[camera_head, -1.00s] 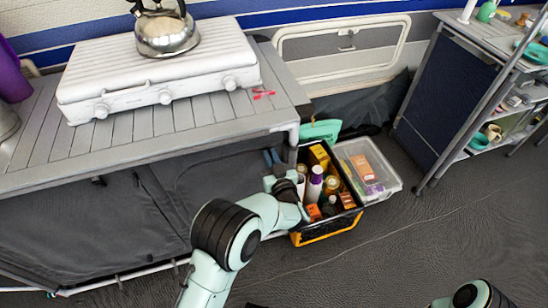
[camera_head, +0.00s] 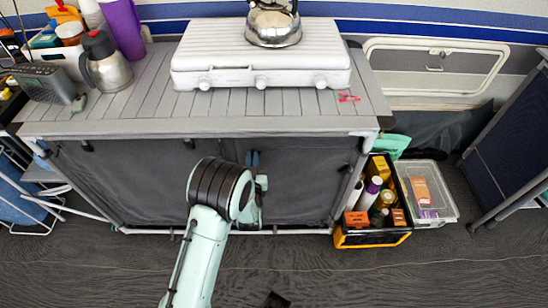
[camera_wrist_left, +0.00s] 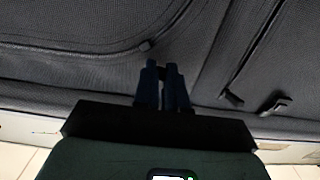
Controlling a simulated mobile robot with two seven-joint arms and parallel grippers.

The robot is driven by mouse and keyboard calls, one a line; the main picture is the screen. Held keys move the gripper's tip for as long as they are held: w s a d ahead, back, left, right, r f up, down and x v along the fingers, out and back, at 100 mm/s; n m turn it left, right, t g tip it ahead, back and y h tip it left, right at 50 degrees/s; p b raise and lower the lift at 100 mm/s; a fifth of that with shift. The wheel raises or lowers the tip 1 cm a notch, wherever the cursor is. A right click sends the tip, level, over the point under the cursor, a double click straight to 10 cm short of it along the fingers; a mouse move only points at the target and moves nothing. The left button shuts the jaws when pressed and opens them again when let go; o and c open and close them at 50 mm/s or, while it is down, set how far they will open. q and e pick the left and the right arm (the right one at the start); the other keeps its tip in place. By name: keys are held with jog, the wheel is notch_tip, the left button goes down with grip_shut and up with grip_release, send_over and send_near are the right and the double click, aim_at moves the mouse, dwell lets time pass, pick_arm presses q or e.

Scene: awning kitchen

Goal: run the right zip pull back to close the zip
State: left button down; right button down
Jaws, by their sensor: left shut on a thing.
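The dark grey fabric cabinet front (camera_head: 130,185) hangs under the slatted worktop, with zip seams along its panels. My left gripper (camera_head: 252,158) is at the upper part of this front, right of its middle. In the left wrist view its two blue fingers (camera_wrist_left: 164,82) stand close together against the fabric (camera_wrist_left: 90,70), shut on the right zip pull. The pull itself is mostly hidden between the fingers. A curved zip seam runs close by.
A white stove (camera_head: 260,55) with a kettle (camera_head: 274,25) stands on the worktop (camera_head: 130,115). A black and yellow crate (camera_head: 372,238) of bottles and boxes and a clear bin (camera_head: 440,200) stand at the cabinet's right end. The floor in front is mostly clear.

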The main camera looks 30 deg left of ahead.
pick_arm(q)
jog(key=shift+s+a+r, duration=0.1)
jog(key=shift+s+a, duration=0.3)
jog(key=shift+a, duration=0.25)
jog(key=shift+s+a, duration=0.4)
jog(key=shift+a, duration=0.35)
jog(key=c, duration=1.2)
grip_release()
jog(key=shift+s, duration=0.1)
